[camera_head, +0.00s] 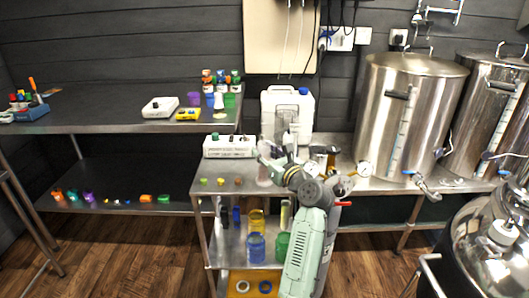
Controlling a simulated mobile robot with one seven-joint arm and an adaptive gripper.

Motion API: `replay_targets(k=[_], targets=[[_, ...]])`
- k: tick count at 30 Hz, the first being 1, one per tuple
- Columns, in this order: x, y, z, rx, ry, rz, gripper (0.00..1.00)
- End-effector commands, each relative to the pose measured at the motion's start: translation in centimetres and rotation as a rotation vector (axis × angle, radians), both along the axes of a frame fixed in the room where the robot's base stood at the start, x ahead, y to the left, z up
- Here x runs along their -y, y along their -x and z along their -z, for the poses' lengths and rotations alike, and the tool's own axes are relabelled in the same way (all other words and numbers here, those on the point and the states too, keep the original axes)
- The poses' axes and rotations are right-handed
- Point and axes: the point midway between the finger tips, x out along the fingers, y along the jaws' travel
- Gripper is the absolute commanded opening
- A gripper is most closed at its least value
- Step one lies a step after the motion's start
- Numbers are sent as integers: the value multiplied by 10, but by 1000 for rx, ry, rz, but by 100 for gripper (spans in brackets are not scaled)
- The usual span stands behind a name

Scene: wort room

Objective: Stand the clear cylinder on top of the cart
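The cart (212,182) stands in the middle, with a metal top and shelves below. My gripper (268,158) is over the right part of its top, in front of the white jug. It is small and cluttered in the picture, so whether its fingers are open or shut is unclear. A pale, see-through upright shape (263,178) shows just below the gripper at the cart top. It may be the clear cylinder; I cannot tell whether it is held or stands free. Another pale narrow cylinder (285,213) stands on the cart's shelf, partly behind my arm.
Blue, yellow and green containers (256,247) fill the shelf below. A white jug (300,105) and steel kettles (375,120) stand behind and right. The cart top's front left is mostly clear.

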Motion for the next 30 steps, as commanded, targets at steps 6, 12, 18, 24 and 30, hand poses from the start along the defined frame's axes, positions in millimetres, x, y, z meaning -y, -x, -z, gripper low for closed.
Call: replay_targets(k=[6, 12, 18, 24, 30], targets=[[0, 0, 0, -1, 1, 0, 47], [0, 0, 0, -1, 1, 0, 51], [0, 0, -2, 1, 1, 0, 51], [14, 21, 1, 0, 1, 3, 51], [37, 59, 0, 1, 2, 2, 51]])
